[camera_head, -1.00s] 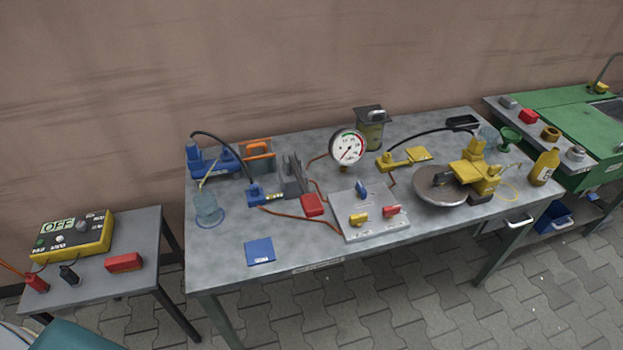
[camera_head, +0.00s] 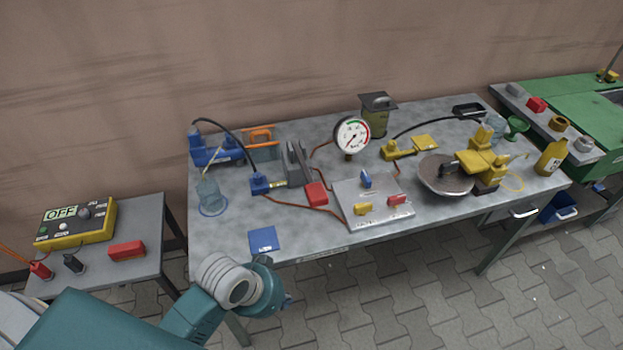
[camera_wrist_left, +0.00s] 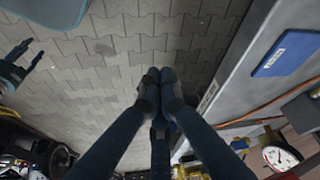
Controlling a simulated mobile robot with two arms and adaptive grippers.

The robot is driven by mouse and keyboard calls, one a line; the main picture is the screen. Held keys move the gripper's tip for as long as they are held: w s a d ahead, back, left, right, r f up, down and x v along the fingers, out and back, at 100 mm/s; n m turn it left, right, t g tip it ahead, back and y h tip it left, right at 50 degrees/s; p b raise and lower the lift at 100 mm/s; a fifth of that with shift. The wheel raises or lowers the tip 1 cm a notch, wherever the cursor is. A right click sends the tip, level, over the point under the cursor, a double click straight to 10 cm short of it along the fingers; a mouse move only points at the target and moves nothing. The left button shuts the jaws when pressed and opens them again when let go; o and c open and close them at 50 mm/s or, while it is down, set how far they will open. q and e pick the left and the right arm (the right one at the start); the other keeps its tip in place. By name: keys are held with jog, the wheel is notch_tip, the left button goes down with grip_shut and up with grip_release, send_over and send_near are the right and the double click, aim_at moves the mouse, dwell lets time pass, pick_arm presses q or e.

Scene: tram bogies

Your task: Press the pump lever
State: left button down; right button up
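On the metal workbench (camera_head: 320,235) a grey pump-like unit (camera_head: 296,163) stands with a red block (camera_head: 316,193) at its front; I take this block as the lever's end, but cannot be sure. A round gauge (camera_head: 352,134) stands behind it to the right. My left arm comes in from the lower left, its wrist in front of the bench's front edge, well short of the pump. In the wrist view my left gripper (camera_wrist_left: 159,76) points down over the floor, fingertips together and empty. Two dark prongs, seemingly my right gripper (camera_wrist_left: 26,60), stand apart at the left edge.
A blue pad (camera_head: 263,240) lies near the bench's front left. A plate with coloured handles (camera_head: 372,203) is right of the red block. A glass jar (camera_head: 210,195) stands left. A side table (camera_head: 95,280) carries a yellow control box (camera_head: 76,222). Paved floor lies in front.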

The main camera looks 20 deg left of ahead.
pick_arm(q)
jog(key=w+a+r+m+h, duration=0.3)
jog(key=w+r, duration=0.7)
jog(key=r, duration=0.4)
jog(key=w+a+r+m+h, duration=0.3)
jog(key=w+r, duration=0.7)
jog(key=r, duration=0.4)
jog(key=shift+w+a+r, duration=0.3)
jog(key=shift+a+r, duration=0.05)
jog(key=shift+a, duration=0.45)
jog(key=p, duration=0.3)
send_over(311, 190)
jog(key=f, duration=0.6)
jog(key=shift+w+a+f, duration=0.1)
jog(key=shift+w+f, duration=0.1)
jog(key=shift+f, duration=0.15)
notch_tip(311, 190, down, 4)
jog(key=shift+s+r+p, duration=0.15)
jog(key=shift+r+p, duration=0.1)
jog(key=shift+p, duration=0.55)
jog(key=shift+f, duration=0.45)
